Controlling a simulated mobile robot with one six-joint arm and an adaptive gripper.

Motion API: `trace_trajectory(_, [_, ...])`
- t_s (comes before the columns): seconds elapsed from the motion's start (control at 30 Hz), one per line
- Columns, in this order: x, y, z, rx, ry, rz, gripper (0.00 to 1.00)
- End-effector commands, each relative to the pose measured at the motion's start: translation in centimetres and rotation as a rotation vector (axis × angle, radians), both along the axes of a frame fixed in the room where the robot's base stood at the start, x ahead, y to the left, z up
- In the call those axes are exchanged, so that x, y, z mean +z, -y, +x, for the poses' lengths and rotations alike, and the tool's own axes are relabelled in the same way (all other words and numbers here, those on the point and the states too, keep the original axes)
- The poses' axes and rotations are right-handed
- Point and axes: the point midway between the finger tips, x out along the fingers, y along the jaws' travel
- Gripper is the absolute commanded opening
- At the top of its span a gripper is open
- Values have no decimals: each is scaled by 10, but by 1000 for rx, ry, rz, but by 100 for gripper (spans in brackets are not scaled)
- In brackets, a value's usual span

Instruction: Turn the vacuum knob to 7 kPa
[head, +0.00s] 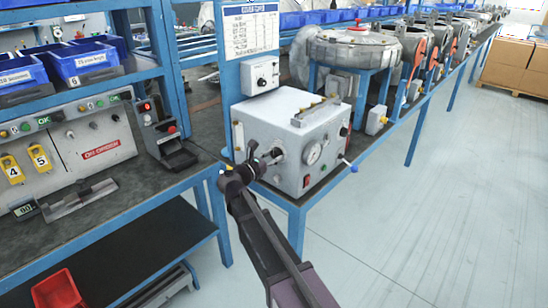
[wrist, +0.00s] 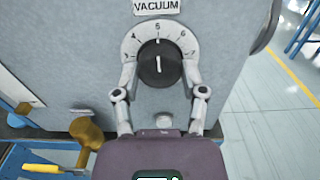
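The vacuum knob (wrist: 157,63) is a round black knob with a white pointer line, on a white dial plate (wrist: 130,46) under a "VACUUM" label (wrist: 157,6). The scale numbers run from 3 at left to 7 at right, with 5 at the top. The pointer stands about upright, near 5. My gripper (wrist: 158,74) is open, with one finger on each side of the knob. A narrow gap seems to show between the fingers and the knob. In the head view my gripper (head: 267,160) is at the left part of the box front, and the knob is largely hidden behind it.
The grey blower box (head: 260,117) stands on a blue-framed bench, with a gauge (head: 313,153) and a red switch (head: 306,181) right of my gripper. A brass-coloured fitting (wrist: 86,131) and yellow-handled valve (wrist: 42,168) lie low left in the wrist view.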

Motion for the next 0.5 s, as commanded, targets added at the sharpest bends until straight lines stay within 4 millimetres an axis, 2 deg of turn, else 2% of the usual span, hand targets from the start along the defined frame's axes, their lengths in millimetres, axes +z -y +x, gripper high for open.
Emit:
trace_trajectory(0.03, [0, 1, 0, -2, 0, 0, 15])
trace_trajectory(0.07, [0, 1, 0, -2, 0, 0, 7])
trace_trajectory(0.13, [0, 8, 0, -5, 0, 0, 7])
trace_trajectory(0.5, [0, 2, 0, -6, 2, 3, 7])
